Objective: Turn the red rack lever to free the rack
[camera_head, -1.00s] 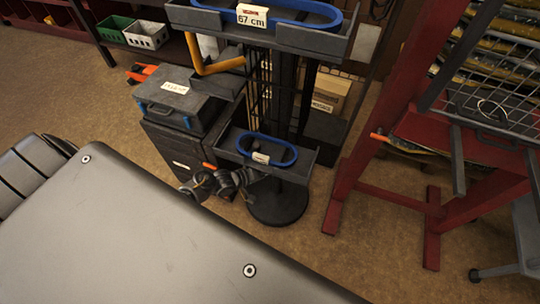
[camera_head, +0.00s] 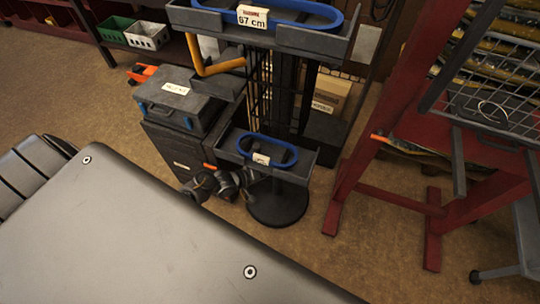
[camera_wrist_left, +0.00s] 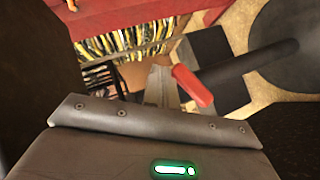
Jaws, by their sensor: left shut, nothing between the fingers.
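The red lever (camera_head: 209,166) shows in the head view as a small red-orange tip beside the lower tray of the black stand, just above dark parts of my left arm. In the left wrist view the lever (camera_wrist_left: 193,87) is a red grip, tilted, close to the right of my left gripper's fingers. My left gripper (camera_wrist_left: 160,74) is shut and empty, with its grey fingers together. I cannot tell whether they touch the lever. The lever's pivot is hidden. My right gripper is not in view.
The black stand (camera_head: 277,206) carries two trays with blue loops; the upper tag reads 67 cm. A dark cabinet with a grey case (camera_head: 178,98) stands close on the left. A red frame (camera_head: 345,190) stands on the right. Some floor between stand and frame is clear.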

